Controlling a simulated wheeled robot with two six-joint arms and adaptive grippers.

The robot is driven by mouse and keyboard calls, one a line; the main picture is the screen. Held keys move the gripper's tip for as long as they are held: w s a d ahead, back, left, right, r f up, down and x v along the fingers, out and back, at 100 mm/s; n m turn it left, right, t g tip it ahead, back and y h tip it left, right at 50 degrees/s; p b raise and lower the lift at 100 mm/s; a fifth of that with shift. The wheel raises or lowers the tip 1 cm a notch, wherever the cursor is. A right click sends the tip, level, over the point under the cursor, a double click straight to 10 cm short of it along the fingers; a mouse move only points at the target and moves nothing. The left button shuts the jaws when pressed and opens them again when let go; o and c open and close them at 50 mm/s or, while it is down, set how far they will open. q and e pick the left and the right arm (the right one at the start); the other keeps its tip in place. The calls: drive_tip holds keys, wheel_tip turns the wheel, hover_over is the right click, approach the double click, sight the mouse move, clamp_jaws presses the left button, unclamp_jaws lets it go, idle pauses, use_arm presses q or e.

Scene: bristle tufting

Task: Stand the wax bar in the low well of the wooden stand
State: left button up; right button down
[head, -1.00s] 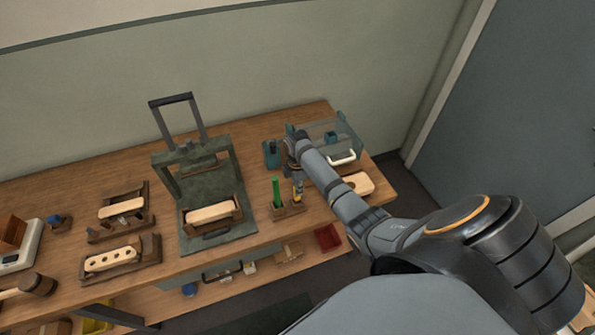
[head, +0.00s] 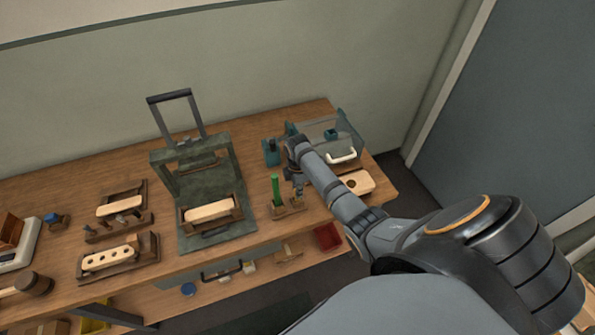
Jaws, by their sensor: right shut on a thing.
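The small wooden stand (head: 289,208) sits near the front edge of the bench, right of the green press. A green stick (head: 275,189) stands upright in its left part. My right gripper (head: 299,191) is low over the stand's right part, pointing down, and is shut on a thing. What it holds is mostly hidden by the fingers and too small to make out; a yellow bar showed there earlier. I cannot tell whether its lower end is inside the low well. My left gripper is not in view.
The green press (head: 216,230) with a brush block stands left of the stand. A clear box with a white handle (head: 341,157) and a pale block with a hole (head: 358,182) lie to the right. A teal holder (head: 271,153) stands behind. Wooden racks fill the left.

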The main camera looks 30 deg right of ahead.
drive_tip(key=shift+f, duration=0.5)
idle(0.5)
drive_tip(key=c, duration=1.3)
unclamp_jaws()
drive_tip(key=shift+o, duration=0.8)
drive_tip(key=o, duration=0.3)
wheel_tip(320, 180, up, 7)
drive_tip(key=p, duration=0.7)
drive_tip(key=shift+r, duration=0.1)
